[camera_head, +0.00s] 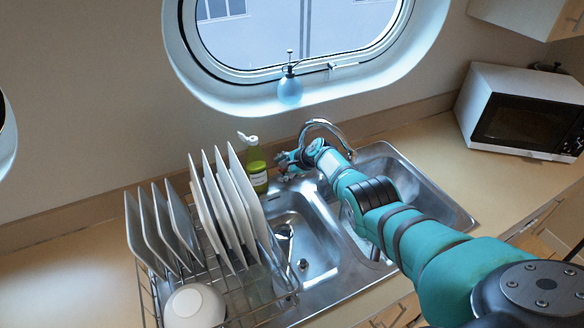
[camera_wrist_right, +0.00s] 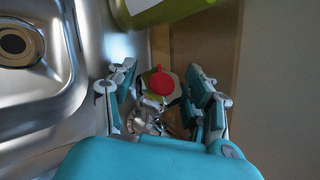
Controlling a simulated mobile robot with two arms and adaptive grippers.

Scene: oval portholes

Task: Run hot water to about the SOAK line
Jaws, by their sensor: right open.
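My right arm reaches over the sink to the back rim. My right gripper (camera_head: 286,161) is at the sink's back edge, left of the curved metal tap spout (camera_head: 331,127). In the right wrist view my right gripper (camera_wrist_right: 161,76) is open, its fingers on both sides of a metal tap handle with a red cap (camera_wrist_right: 161,84). I cannot tell whether the fingers touch it. The left sink basin (camera_head: 318,240) has a drain (camera_head: 303,264) and shows no clear water. My arm hides part of the right basin (camera_head: 420,190). No SOAK line is readable.
A green bottle (camera_head: 256,168) stands just left of my right gripper. A dish rack (camera_head: 285,296) with several plates (camera_head: 243,190) and a white bowl (camera_head: 194,306) is at left. A blue spray bottle (camera_head: 290,90) stands on the porthole sill; a microwave (camera_head: 522,112) is at right.

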